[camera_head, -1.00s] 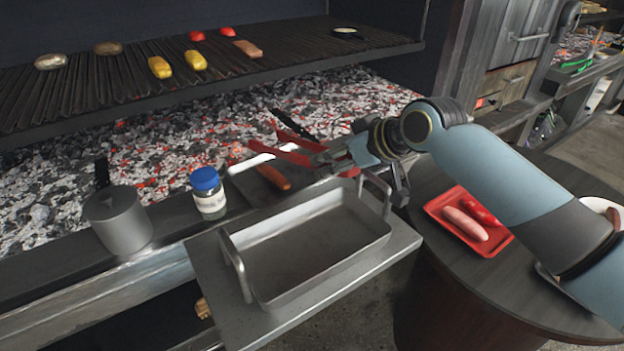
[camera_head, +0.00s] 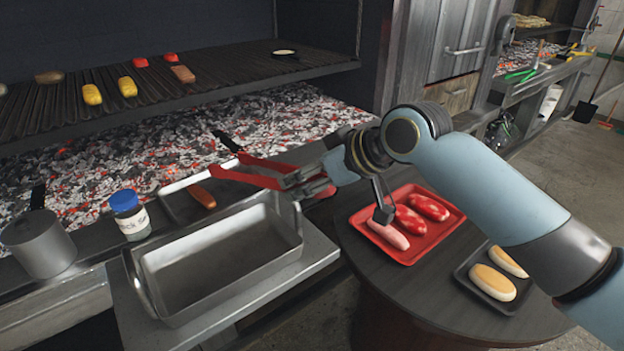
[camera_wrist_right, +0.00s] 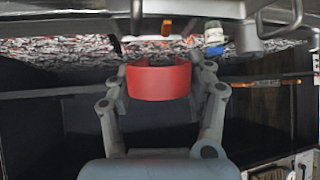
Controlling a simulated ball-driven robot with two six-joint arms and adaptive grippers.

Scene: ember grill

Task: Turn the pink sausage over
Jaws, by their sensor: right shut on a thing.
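A pink sausage (camera_head: 388,233) lies in a red tray (camera_head: 408,255) on the round table, beside red sausages. My right gripper (camera_head: 322,186) is shut on red tongs (camera_head: 255,179), held above the right end of the metal pan, with the tongs reaching left towards the coals. In the right wrist view the red tong handle (camera_wrist_right: 158,82) sits between both fingers of the gripper (camera_wrist_right: 160,94). My right forearm passes over the table and partly covers the tray's surroundings. The left gripper is not in view.
The deep metal pan (camera_head: 160,318) stands on a side shelf. A blue-lidded jar (camera_head: 130,222) and a metal pot (camera_head: 40,248) stand left of it. Yellow and red pieces lie on the grate. A dark tray (camera_head: 510,309) with buns is at right.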

